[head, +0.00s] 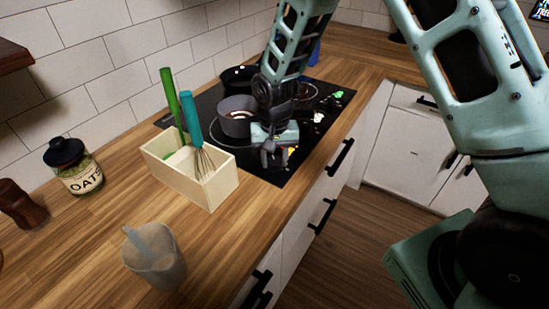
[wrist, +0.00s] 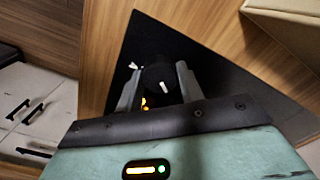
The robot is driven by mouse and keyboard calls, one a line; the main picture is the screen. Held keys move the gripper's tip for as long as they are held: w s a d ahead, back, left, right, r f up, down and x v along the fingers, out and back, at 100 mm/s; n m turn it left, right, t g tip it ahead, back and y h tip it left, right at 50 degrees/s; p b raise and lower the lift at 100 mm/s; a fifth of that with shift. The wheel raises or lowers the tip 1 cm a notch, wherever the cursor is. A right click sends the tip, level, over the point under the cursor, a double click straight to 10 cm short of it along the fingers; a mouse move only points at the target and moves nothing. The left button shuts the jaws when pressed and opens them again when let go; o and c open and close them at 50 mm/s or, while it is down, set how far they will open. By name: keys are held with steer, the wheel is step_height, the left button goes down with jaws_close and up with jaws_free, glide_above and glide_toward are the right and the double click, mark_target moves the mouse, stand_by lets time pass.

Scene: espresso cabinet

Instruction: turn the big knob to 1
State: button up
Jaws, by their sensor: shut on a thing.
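The big knob (wrist: 160,82) is black and round with a white pointer mark, in the middle of the wrist view. It stands on the black cooktop (wrist: 190,50), which also shows in the head view (head: 207,108). My gripper (wrist: 158,90) has one finger on each side of the knob and is shut on it. In the head view my gripper (head: 272,155) points down at the cooktop's near edge and hides the knob. The white pointer mark slants slightly off the finger line. I cannot read any number around the knob.
A grey pot (head: 236,122) and a dark pan (head: 240,75) stand on the cooktop. A wooden box (head: 208,190) with utensils is close left of my gripper. An oat jar (head: 74,167) and a translucent pitcher (head: 153,262) stand on the wooden counter.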

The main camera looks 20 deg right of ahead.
mark_target(274, 160)
stand_by(0.3)
steer(key=o, duration=1)
steer(key=shift+r, duration=0.1)
step_height(274, 160, up, 17)
steer(key=shift+r+b, duration=0.15)
steer(key=shift+b, duration=1.05)
steer(key=s+a+f+n, duration=0.1)
steer(key=s+a+n, duration=0.1)
steer(key=s, duration=0.7)
steer(key=s+a+n, duration=0.2)
steer(key=s+n, duration=0.3)
steer(key=s, duration=0.4)
steer(key=s+a+f+n, duration=0.1)
steer(key=s+a+n, duration=0.1)
steer(key=s, duration=0.7)
steer(key=shift+f+n+y, duration=0.3)
steer(key=shift+f+n, duration=0.05)
steer(key=shift+n, duration=0.55)
